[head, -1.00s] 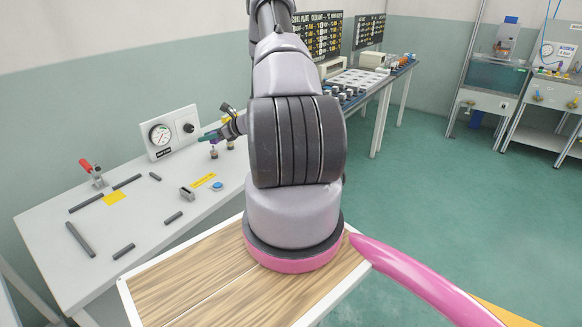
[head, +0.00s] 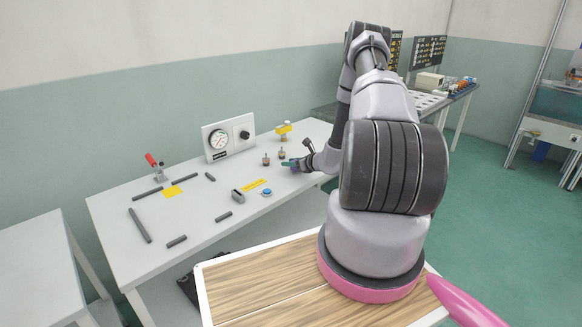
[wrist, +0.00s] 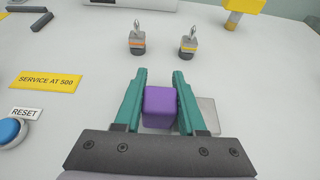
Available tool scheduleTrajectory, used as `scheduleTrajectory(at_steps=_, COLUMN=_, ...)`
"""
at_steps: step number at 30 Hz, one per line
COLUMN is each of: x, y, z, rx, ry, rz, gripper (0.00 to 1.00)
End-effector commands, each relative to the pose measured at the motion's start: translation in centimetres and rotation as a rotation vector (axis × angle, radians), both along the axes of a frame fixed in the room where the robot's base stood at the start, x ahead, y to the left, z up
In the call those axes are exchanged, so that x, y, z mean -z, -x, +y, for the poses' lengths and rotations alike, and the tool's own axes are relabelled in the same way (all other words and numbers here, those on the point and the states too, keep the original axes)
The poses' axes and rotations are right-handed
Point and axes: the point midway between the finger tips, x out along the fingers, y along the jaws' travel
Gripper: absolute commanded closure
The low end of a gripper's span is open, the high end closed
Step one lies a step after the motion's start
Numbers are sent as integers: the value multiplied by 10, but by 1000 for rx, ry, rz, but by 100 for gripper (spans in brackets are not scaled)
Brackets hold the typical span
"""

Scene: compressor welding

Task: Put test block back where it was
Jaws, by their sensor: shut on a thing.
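The test block appears to be the purple block (wrist: 160,106), held between the two teal fingers of my gripper (wrist: 161,80) in the wrist view. In the head view my gripper (head: 289,164) is low over the right part of the grey bench, with a bit of purple under it. A pale grey square plate (wrist: 208,115) lies on the bench just right of the right finger, partly hidden by it. I cannot tell whether the block touches the bench.
Two small fittings with metal tips, one orange-banded (wrist: 137,42) and one yellow-banded (wrist: 188,43), stand beyond my fingers. A yellow-topped post (head: 283,131) stands behind. A yellow label (wrist: 46,81) and blue reset button (wrist: 10,131) are left. A gauge panel (head: 228,137) stands at the back.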

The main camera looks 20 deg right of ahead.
Motion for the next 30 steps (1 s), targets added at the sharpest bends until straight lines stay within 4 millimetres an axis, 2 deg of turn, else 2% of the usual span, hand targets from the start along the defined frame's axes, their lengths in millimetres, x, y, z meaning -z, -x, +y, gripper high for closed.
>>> scheduleTrajectory(at_steps=1, x=9, y=0, z=0, rx=1, ry=-3, rz=1, gripper=100)
scheduleTrajectory(at_steps=3, x=14, y=0, z=0, rx=1, ry=-2, rz=0, gripper=100)
scheduleTrajectory(at_steps=14, x=18, y=0, z=0, rx=0, ry=-1, rz=-1, gripper=100)
scheduleTrajectory(at_steps=15, x=18, y=0, z=0, rx=0, ry=-1, rz=-1, gripper=49)
scheduleTrajectory(at_steps=16, x=18, y=0, z=0, rx=0, ry=-1, rz=-1, gripper=37)
scheduleTrajectory(at_steps=17, x=18, y=0, z=0, rx=0, ry=-1, rz=-1, gripper=30)
scheduleTrajectory(at_steps=28, x=14, y=0, z=0, rx=0, ry=0, rz=-1, gripper=30)
scheduleTrajectory(at_steps=30, x=12, y=6, z=-3, rx=1, ry=-1, rz=0, gripper=30)
